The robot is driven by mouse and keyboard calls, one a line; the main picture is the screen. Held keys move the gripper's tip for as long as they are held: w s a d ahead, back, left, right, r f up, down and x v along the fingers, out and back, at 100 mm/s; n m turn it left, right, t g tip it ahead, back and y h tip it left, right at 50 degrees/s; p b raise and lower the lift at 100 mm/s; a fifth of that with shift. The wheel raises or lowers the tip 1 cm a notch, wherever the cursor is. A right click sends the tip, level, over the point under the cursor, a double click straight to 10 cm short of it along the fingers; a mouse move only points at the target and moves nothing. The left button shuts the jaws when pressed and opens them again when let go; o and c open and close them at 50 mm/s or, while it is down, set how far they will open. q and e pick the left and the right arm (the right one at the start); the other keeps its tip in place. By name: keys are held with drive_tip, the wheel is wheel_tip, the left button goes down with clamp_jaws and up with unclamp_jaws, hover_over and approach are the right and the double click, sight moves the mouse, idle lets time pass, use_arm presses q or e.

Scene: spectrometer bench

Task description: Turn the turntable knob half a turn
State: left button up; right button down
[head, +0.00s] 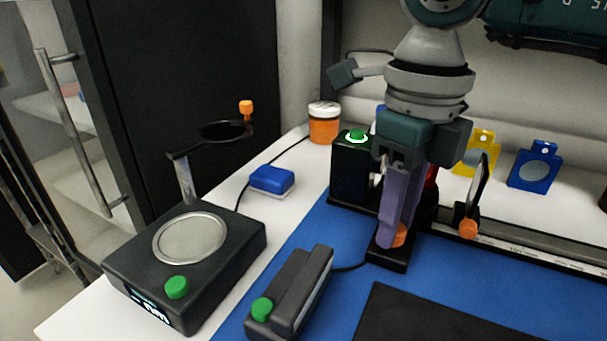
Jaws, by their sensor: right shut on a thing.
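My right gripper (394,238) comes down from the top, with purple fingers pointing down. It is shut on an orange knob (401,236), which shows only partly beside the fingertips. The knob sits low at the front of a black stand (388,260) on the blue mat; I take it for the turntable knob. My fingers and hand hide most of the stand and what it carries. The knob's turn angle cannot be read. My left gripper is not in view.
A black box with a green button (357,135) stands close left of my gripper. A lens holder (478,190) with an orange knob is close right. A device with a silver disc (190,238) and a black handset (291,290) lie front left. Blue mat (340,240) is partly bare.

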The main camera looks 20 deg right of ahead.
drive_tip(key=n+b, duration=0.2)
drive_tip(key=n, duration=0.1)
drive_tip(key=shift+n, duration=0.4)
drive_tip(key=n+b, duration=0.2)
drive_tip(key=n, duration=0.1)
drive_tip(key=n+b, duration=0.1)
drive_tip(key=n, duration=0.2)
drive_tip(key=shift+n+b, duration=0.9)
drive_tip(key=shift+n, duration=0.6)
drive_tip(key=shift+r, duration=0.1)
drive_tip(key=c, duration=0.6)
unclamp_jaws()
